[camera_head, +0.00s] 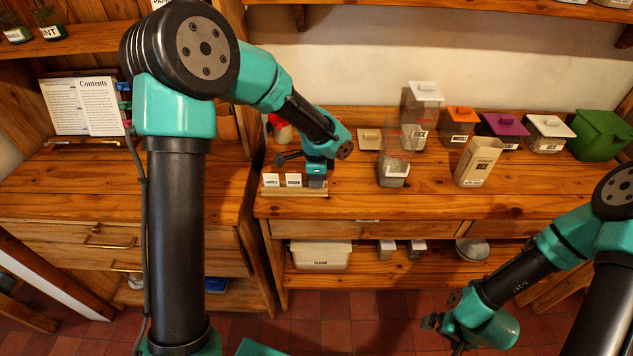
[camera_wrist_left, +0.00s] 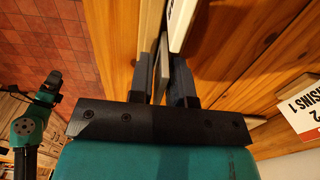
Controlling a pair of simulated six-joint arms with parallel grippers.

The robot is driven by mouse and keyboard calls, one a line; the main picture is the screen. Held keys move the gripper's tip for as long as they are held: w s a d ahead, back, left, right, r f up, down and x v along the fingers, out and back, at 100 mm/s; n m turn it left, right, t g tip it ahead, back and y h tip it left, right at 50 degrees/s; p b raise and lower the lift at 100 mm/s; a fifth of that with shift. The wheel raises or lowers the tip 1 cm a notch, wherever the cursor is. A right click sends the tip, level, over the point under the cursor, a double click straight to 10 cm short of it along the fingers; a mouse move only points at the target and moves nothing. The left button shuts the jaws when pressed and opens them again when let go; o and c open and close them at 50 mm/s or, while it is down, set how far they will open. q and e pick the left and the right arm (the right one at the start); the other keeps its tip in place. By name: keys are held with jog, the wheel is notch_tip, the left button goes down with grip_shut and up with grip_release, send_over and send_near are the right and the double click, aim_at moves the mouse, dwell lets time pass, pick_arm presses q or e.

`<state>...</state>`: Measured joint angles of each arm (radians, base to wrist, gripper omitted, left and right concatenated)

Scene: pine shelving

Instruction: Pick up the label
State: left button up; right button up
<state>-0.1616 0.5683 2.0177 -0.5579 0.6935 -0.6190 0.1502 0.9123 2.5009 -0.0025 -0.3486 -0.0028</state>
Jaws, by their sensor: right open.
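Two small white label cards stand in a wooden strip on the middle counter, a left one (camera_head: 271,180) and a right one (camera_head: 293,180). My left gripper (camera_head: 316,180) points down at the strip's right end, just right of these cards. In the left wrist view a thin grey plate (camera_wrist_left: 160,68), perhaps a label, stands between the fingers; whether they press on it I cannot tell. A white card edge (camera_wrist_left: 182,22) lies just beyond the right finger. A printed label (camera_wrist_left: 303,108) is at the right edge. My right gripper (camera_head: 432,322) is open and empty, low over the floor.
Several lidded containers line the counter's back right, including a purple-lidded one (camera_head: 503,128) and a green box (camera_head: 600,135). A clear container (camera_head: 393,172) and a tan box (camera_head: 478,162) stand nearer. A flour bin (camera_head: 320,256) is on the shelf below. The counter's front middle is clear.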

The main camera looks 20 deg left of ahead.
pick_arm(q)
grip_shut()
jog(key=shift+r, duration=0.15)
jog(key=shift+r, duration=0.95)
jog(key=shift+s+r, duration=0.1)
jog(key=shift+r, duration=0.7)
jog(key=s+d, duration=0.2)
jog(key=s, duration=0.5)
jog(key=s+d+r, duration=0.1)
jog(key=s+d, duration=0.2)
jog(key=s, duration=0.4)
jog(key=shift+s+d+r, duration=0.15)
jog(key=shift+s+d, duration=0.2)
jog(key=shift+s, duration=0.05)
jog(key=w+d+r+t, duration=0.2)
jog(key=w+d+r, duration=0.1)
jog(key=w+d, duration=0.5)
jog(key=w+d+r+t+y, duration=0.1)
jog(key=w+d+r+t, duration=0.2)
jog(key=w+d, duration=0.6)
jog(key=shift+w+r+y, duration=0.25)
jog(key=shift+w+y, duration=0.05)
jog(key=shift+w, duration=0.3)
